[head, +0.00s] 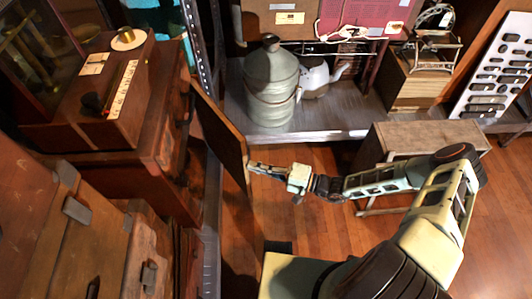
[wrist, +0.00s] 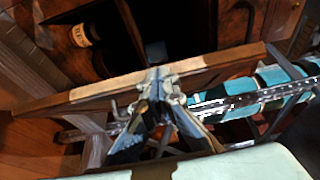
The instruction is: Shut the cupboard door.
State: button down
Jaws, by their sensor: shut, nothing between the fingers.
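The cupboard door (head: 222,135) is a brown wooden panel standing open, angled out from the dark wooden cupboard (head: 172,150) on the left in the head view. In the wrist view I look down on the door's long top edge (wrist: 100,92), with the dark cupboard opening (wrist: 170,25) beyond it. My gripper (head: 253,167) is on the right side of the door, close to its near free end. In the wrist view my shut, empty gripper (wrist: 158,82) reaches the door; whether it touches cannot be told for certain.
A bottle (wrist: 82,35) lies inside the cupboard. A large grey-green jug (head: 270,85) and a white kettle (head: 316,78) stand on a low shelf behind. A small wooden table (head: 425,135) stands right of the door. Wooden floor lies bare around my arm.

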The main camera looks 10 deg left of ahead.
jog(key=s+a+m+t, duration=0.1)
jog(key=s+a+t, duration=0.1)
jog(key=s+a, duration=0.6)
jog(key=shift+s+a+p, duration=0.15)
jog(key=shift+a+p, duration=0.3)
jog(key=shift+a, duration=0.7)
